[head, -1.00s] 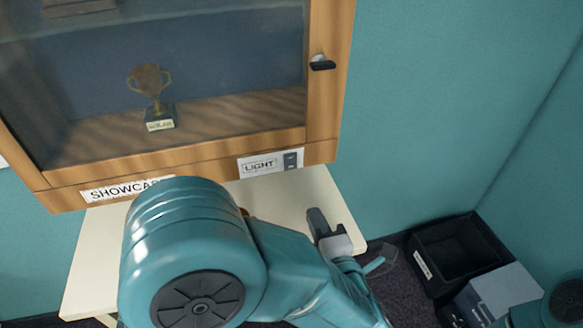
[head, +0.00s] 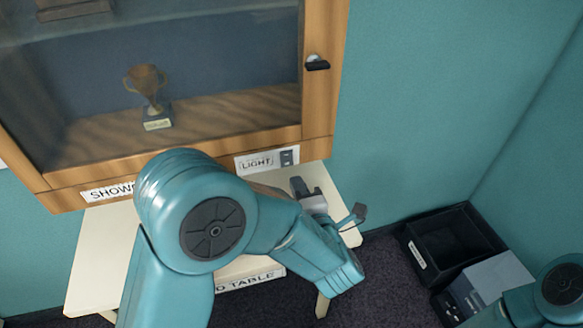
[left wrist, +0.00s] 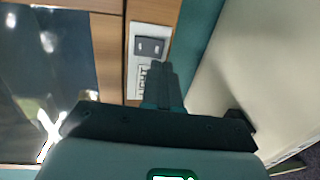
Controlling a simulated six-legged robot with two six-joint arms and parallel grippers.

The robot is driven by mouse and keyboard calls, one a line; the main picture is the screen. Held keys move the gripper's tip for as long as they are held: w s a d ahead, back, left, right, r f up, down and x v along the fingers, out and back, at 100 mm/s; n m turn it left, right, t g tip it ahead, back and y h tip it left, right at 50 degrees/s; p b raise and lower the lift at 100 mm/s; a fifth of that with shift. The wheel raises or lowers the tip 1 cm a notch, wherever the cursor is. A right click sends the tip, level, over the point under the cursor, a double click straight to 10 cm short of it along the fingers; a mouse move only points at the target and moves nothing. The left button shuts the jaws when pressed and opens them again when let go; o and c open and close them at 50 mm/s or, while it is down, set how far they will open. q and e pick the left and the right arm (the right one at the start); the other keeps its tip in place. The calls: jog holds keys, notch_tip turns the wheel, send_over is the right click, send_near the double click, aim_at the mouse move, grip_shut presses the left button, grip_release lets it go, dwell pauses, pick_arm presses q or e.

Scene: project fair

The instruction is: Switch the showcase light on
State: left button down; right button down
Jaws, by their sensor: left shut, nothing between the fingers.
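The wooden showcase (head: 318,110) with a glass door fills the upper left of the head view. Its inside looks dim. The light switch (head: 287,157), a dark rocker beside a LIGHT label (head: 256,163), is on the lower right of its front frame. The switch also shows in the left wrist view (left wrist: 149,47), just beyond the fingertips. My left gripper (head: 299,186) is shut and empty, just below the switch in the head view. In the left wrist view its fingers (left wrist: 160,68) overlap the label's edge; contact cannot be told. My right gripper is out of view.
A gold trophy (head: 148,90) stands inside behind the glass. A dark door handle (head: 317,65) sticks out on the right frame. A pale table (head: 95,260) is below the showcase. A black bin (head: 450,245) and a grey box (head: 490,280) stand on the floor at right.

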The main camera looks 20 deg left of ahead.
aim_at(288, 165)
pick_arm(q)
jog(key=p+x, duration=0.1)
jog(key=x, duration=0.4)
jog(key=shift+w, duration=0.1)
jog(key=shift+w+a+b, duration=0.15)
jog(key=shift+b, duration=0.8)
jog(key=shift+f, duration=0.1)
